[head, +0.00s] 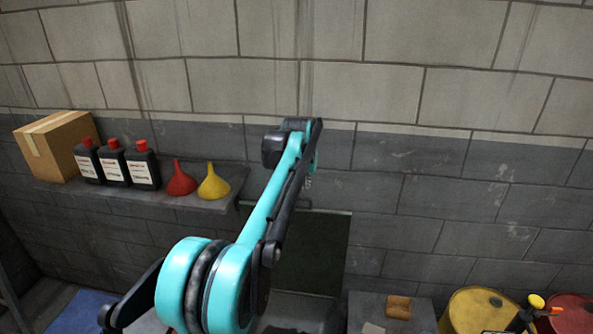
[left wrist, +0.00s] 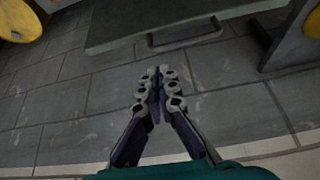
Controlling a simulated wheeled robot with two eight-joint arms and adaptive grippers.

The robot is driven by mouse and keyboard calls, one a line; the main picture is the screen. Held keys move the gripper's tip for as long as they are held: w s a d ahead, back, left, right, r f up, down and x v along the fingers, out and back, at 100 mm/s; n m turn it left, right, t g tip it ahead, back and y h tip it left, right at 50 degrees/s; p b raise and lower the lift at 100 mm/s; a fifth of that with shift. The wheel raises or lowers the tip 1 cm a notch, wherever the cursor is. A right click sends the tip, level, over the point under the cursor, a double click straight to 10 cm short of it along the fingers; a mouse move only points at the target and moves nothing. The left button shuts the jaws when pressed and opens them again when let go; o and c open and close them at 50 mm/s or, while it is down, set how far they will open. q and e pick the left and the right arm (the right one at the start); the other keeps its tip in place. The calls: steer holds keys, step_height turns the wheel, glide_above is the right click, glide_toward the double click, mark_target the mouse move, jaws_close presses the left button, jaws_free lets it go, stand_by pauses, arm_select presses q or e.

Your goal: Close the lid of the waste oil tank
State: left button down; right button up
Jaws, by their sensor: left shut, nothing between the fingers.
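The waste oil tank's lid is a dark green panel (head: 318,250) standing raised against the wall in the head view. A thin dark handle bar runs along its top edge. The tank (head: 300,308) is a dark body at the bottom, partly covered by my left arm. My left gripper (head: 307,182) is mostly hidden behind the wrist, just above the lid's top edge. In the left wrist view, my left gripper (left wrist: 155,98) is shut and empty, its fingertips close to the lid edge (left wrist: 180,18); contact cannot be told. My right gripper is out of view.
A wall shelf (head: 215,203) left of the lid holds a cardboard box (head: 60,145), black bottles (head: 142,165), a red funnel (head: 180,182) and a yellow funnel (head: 213,185). A yellow drum (head: 470,312) and red drum (head: 572,315) stand at lower right.

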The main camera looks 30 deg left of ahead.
arm_select(q)
steer(key=w+a+r+p, duration=0.2)
steer(key=w+a, duration=0.1)
steer(key=a, duration=0.2)
steer(key=f, duration=0.9)
steer(key=shift+w+a+f+p, duration=0.15)
steer(key=shift+w+f+p, duration=0.1)
steer(key=shift+w+p, duration=0.15)
steer(key=shift+f, duration=0.1)
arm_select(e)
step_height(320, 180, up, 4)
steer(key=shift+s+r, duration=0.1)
